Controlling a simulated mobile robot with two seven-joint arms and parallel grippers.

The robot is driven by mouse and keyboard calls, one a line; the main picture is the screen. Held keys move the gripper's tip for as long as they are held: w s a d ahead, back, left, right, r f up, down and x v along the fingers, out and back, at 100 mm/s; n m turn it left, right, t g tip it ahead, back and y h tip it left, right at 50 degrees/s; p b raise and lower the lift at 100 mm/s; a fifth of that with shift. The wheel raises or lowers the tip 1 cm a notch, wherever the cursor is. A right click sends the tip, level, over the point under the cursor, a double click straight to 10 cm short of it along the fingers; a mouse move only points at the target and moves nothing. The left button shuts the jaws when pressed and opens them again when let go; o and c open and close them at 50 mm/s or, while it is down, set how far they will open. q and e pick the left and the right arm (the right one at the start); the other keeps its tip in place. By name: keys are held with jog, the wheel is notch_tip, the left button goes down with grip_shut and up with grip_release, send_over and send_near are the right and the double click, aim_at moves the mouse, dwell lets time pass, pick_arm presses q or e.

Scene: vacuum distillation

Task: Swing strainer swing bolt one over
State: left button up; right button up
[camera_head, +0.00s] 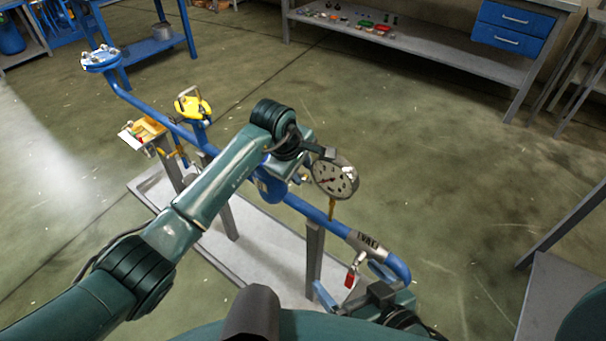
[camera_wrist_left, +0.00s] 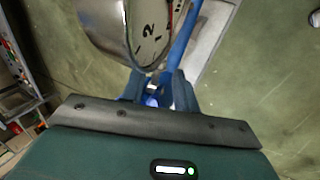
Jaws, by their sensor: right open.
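The blue strainer body (camera_head: 268,186) hangs on the blue pipe, partly hidden behind my left arm. I cannot make out swing bolt one or its position. My right gripper (camera_head: 353,287) is open, low near the pipe's right end, partly hidden by my own body.
The blue pipe (camera_head: 295,203) runs diagonally on grey posts above a pale tray (camera_head: 262,252). A yellow device (camera_head: 192,104), a red tag (camera_head: 349,279) and a metal "VAT" label (camera_head: 367,243) are along it.

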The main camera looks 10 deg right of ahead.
aim_at(301, 177)
pick_arm(q)
jog(key=shift+x, duration=1.1)
jog(key=shift+w+d+f, duration=0.1)
jog(key=shift+f, duration=0.2)
